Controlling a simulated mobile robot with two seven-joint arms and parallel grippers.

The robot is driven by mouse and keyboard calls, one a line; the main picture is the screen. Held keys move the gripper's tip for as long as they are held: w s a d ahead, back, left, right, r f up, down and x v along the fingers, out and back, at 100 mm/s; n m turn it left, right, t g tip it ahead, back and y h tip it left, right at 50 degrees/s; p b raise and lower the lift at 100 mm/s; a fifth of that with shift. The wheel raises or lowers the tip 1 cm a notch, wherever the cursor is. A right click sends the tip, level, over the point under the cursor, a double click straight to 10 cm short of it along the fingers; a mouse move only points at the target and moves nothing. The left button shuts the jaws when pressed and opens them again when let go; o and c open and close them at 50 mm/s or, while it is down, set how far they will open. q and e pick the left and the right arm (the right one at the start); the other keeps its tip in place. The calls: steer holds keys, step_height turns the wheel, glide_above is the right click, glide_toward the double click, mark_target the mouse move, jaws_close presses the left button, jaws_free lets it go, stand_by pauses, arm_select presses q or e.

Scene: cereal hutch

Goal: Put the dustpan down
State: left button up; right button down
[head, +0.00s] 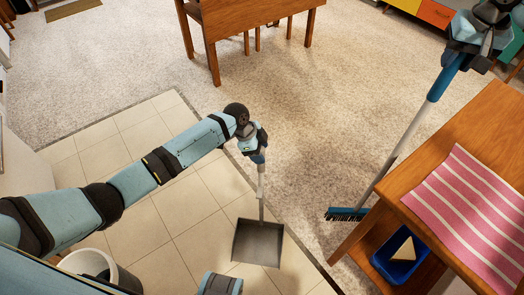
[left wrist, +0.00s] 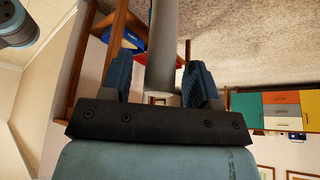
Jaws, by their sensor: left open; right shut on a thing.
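The grey dustpan (head: 258,243) is down on the tiled floor, with its long handle (head: 261,183) standing upright. My left gripper (head: 259,155) is at the top of that handle. In the left wrist view its two fingers (left wrist: 160,82) are open, one on each side of the grey handle (left wrist: 162,45), with a gap visible on both sides. My right gripper (head: 462,50) is shut on the blue upper part of a broom (head: 405,138). The broom slants down, its blue bristles (head: 346,214) low beside the wooden table.
A wooden table (head: 425,195) with a pink striped cloth (head: 470,205) stands at the right, a blue bin (head: 398,262) on its lower shelf. A white bin (head: 88,263) is at lower left. Another wooden table (head: 250,15) is at the back. Carpet between is clear.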

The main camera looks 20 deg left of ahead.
arm_select(q)
steer(key=w+p+v, duration=0.1)
steer(key=p+v, duration=0.1)
steer(key=v, duration=0.9)
steer(key=s+d+f+n+t+h, duration=0.1)
steer(key=s+d+f+n+t, duration=0.25)
steer(key=s, duration=0.35)
steer(key=s+d+f+n+t, duration=0.25)
steer(key=s+f, duration=0.25)
steer(key=s, duration=0.3)
steer(key=s+a+r+n+t+y, duration=0.1)
steer(key=s+n+t, duration=0.1)
steer(key=s+n, duration=0.2)
steer(key=s+a+r+n+t+y, duration=0.1)
steer(key=s+a+r+n+t, duration=0.1)
steer(key=s, duration=0.6)
steer(key=shift+s+a+r+n, duration=0.2)
steer(key=shift+s+a+n, duration=0.15)
steer(key=shift+n, duration=0.55)
